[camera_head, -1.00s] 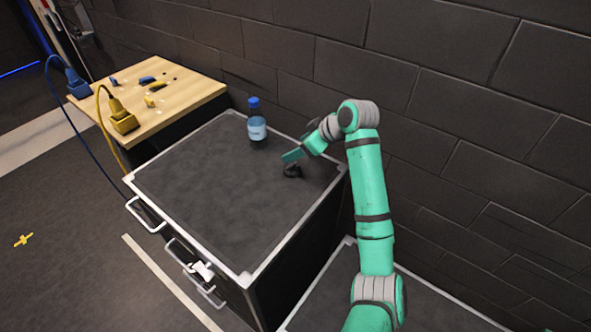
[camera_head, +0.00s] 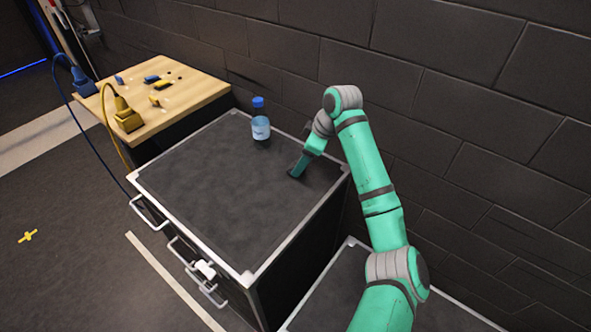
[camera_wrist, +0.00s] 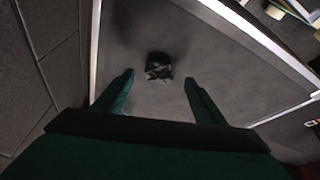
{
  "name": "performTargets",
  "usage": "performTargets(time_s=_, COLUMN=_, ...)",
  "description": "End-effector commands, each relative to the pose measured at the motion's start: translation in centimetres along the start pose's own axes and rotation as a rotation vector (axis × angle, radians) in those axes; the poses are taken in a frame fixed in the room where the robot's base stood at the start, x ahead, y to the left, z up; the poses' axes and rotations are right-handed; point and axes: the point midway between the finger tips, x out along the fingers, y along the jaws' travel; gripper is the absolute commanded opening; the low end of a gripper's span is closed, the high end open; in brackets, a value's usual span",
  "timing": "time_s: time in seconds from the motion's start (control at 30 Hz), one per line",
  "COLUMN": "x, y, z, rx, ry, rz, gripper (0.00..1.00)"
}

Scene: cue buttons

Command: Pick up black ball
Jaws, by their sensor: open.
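The black ball (camera_wrist: 159,67) shows in the wrist view as a small dark, crumpled-looking lump on the dark top of the case. It lies just beyond the fingertips and roughly between their lines, not touching either finger. My gripper (camera_wrist: 158,78) is open and empty, with one green finger on each side. In the head view my gripper (camera_head: 295,175) points down close to the right part of the case top (camera_head: 215,185). There the ball is hidden by or blends in with my gripper.
A bottle with a blue cap (camera_head: 260,122) stands on the case near its back edge, left of my gripper. A wooden table (camera_head: 190,92) with blue and yellow plugs and small parts is at the back left. A dark block wall (camera_head: 450,90) rises close behind. The case's left and front top is clear.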

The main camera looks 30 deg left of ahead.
Motion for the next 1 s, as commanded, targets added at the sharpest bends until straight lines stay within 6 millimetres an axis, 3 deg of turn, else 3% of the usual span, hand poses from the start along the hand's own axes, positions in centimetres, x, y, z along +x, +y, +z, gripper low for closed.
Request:
performTargets(time_s=0.3, x=4.2, y=-0.1, z=-0.4, rx=0.001, ry=0.0, rz=-0.002, gripper=0.65)
performTargets(time_s=0.63, x=4.7, y=0.0, z=-0.4, rx=0.0, ry=0.001, rz=0.0, gripper=0.65)
performTargets(time_s=0.8, x=4.7, y=0.0, z=-0.4, rx=0.0, ry=0.001, rz=0.0, gripper=0.24)
performTargets(time_s=1.0, x=4.7, y=0.0, z=-0.4, rx=0.0, ry=0.001, rz=0.0, gripper=0.21)
